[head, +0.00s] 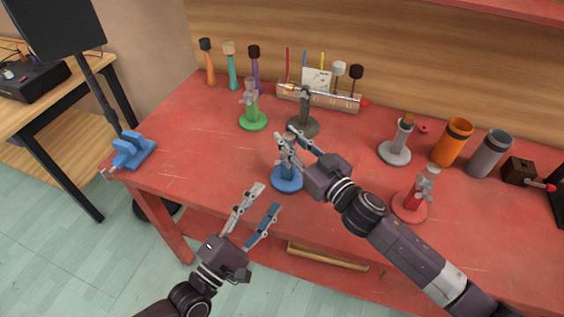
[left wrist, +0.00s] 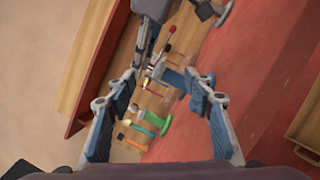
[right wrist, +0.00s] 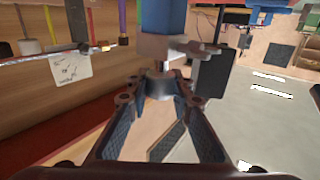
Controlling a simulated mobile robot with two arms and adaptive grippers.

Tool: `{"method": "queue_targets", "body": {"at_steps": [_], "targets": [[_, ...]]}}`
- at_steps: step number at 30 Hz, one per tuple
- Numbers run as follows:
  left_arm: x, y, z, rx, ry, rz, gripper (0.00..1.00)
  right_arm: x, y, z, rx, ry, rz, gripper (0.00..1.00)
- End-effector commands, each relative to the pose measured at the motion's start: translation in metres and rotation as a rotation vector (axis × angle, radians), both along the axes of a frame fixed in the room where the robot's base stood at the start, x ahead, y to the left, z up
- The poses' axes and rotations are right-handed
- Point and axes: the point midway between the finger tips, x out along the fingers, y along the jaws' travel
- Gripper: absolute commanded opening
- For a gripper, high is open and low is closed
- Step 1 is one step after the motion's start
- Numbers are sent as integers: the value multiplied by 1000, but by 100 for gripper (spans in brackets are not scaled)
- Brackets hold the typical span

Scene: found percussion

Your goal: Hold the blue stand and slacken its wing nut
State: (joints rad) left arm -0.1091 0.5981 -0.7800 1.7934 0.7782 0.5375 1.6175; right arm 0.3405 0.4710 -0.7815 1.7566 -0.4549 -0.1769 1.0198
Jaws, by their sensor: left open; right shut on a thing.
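The blue stand (head: 287,180) is upright near the front edge of the red table, with a round blue base and a grey upper part. My right gripper (head: 287,144) is shut on its grey upper part. In the right wrist view the fingertips meet at a grey piece (right wrist: 160,86), with a blue part (right wrist: 162,18) above it. I cannot clearly tell the wing nut from the post there.
A green stand (head: 253,121) and a dark grey stand (head: 303,126) are behind the blue one. A light grey stand (head: 394,153) and a red stand (head: 409,206) are to the right. A rack (head: 346,104) stands at the back.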

Motion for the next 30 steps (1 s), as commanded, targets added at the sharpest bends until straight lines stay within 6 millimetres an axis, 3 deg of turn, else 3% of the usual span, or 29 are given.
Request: {"method": "queue_targets", "body": {"at_steps": [6, 14, 30], "targets": [[-8, -21, 10, 286, -170, 99, 48, 0, 0, 0, 0, 0, 0, 0], [-14, -31, 20, 667, -361, 220, 48, 0, 0, 0, 0, 0, 0, 0], [-20, -16, 24, 1550, -667, 387, 48, 0, 0, 0, 0, 0, 0, 0]]}}
